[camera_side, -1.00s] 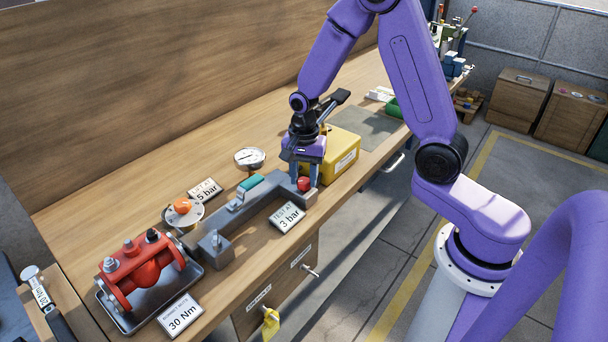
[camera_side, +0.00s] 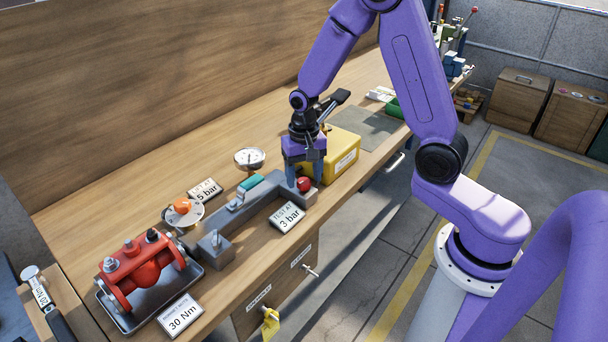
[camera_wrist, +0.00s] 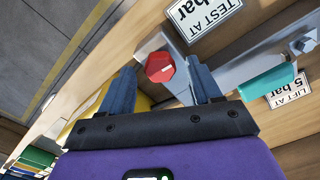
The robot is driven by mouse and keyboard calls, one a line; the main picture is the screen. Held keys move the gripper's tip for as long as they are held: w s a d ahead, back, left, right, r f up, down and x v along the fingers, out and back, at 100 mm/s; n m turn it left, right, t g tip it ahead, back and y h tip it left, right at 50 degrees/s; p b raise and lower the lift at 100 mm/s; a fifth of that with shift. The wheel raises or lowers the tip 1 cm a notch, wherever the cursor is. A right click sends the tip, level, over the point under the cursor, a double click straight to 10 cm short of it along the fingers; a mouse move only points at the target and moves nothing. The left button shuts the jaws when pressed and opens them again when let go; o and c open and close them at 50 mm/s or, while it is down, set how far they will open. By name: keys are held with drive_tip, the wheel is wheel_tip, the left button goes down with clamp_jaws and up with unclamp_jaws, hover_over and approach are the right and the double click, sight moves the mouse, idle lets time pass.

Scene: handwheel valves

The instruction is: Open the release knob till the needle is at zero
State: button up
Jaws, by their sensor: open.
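The release knob is a small red knob (camera_side: 304,184) at the right end of the grey metal bracket (camera_side: 265,192) on the bench. It also shows in the wrist view as a red faceted knob (camera_wrist: 160,67) with a pale mark on its face. My gripper (camera_side: 304,179) is open, pointing down at the knob. In the wrist view its two blue-grey fingers (camera_wrist: 160,80) stand apart on either side of the knob; I cannot tell whether they touch it. The round white gauge (camera_side: 249,158) stands behind the bracket. Its needle is too small to read.
A yellow box (camera_side: 342,155) sits close to the right of my gripper. A "TEST AT 3 bar" card (camera_side: 287,217) lies in front of the knob. An orange knob on a dial (camera_side: 183,208) and a red valve body (camera_side: 140,264) in a tray stand at left.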

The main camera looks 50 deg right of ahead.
drive_tip(key=shift+r, duration=2.8)
drive_tip(key=shift+r, duration=0.1)
wheel_tip(320, 180, up, 17)
drive_tip(key=s+a+f+n, duration=0.5)
drive_tip(key=s+a+n, duration=0.2)
drive_tip(key=s+n, duration=0.15)
drive_tip(key=s+f+n, duration=0.3)
drive_tip(key=s+n, duration=0.2)
drive_tip(key=s, duration=0.3)
drive_tip(key=s+f+n, duration=0.3)
drive_tip(key=s+n, duration=0.2)
drive_tip(key=s, duration=0.4)
drive_tip(key=shift+d, duration=0.35)
drive_tip(key=shift+r, duration=0.1)
